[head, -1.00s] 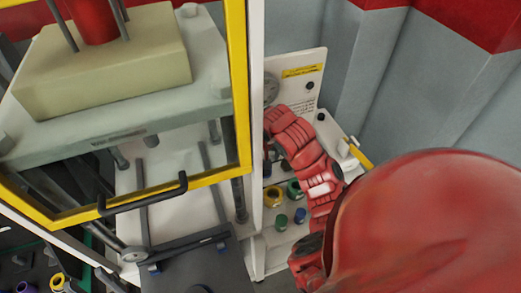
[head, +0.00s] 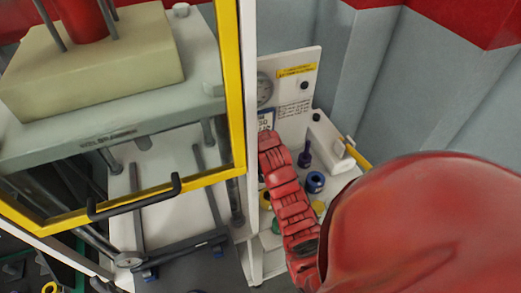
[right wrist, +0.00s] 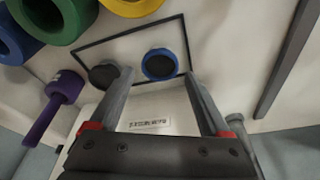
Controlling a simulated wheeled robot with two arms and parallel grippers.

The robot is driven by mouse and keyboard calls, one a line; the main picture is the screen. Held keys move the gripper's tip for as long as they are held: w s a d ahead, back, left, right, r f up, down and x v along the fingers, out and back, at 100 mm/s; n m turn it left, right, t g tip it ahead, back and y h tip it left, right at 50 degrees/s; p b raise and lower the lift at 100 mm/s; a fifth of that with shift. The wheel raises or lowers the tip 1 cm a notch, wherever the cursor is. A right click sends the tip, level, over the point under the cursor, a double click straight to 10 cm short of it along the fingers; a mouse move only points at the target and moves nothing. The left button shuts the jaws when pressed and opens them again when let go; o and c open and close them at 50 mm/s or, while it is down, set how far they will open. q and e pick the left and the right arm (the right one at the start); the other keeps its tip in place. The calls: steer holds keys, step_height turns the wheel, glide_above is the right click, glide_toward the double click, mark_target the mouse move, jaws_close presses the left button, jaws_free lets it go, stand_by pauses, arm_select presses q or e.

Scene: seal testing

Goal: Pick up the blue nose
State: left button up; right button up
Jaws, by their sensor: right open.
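In the right wrist view, a round blue-rimmed piece with a dark centre (right wrist: 160,64) sits inside a black outlined rectangle on a white surface. A larger blue ring (right wrist: 14,42) shows at the upper left; I cannot tell for sure which is the blue nose. My right gripper (right wrist: 158,80) is open and empty, its fingertips on either side of the blue-rimmed piece in the picture; contact is not visible. In the head view, a blue piece with a dark hole (head: 315,182) stands to the right of my red right arm. The right fingers are hidden there. My left gripper is not in view.
A black disc (right wrist: 104,74), a purple handled piece (right wrist: 60,92), a green ring (right wrist: 52,15) and a yellow ring (right wrist: 132,4) are close by. A yellow-framed press guard (head: 150,200) and a white post stand left of the shelf; a white panel (head: 290,95) stands behind.

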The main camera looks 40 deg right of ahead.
steer(key=b+x, duration=0.2)
steer(key=x, duration=0.3)
steer(key=shift+r, duration=0.1)
steer(key=shift+c, duration=1.3)
jaws_close()
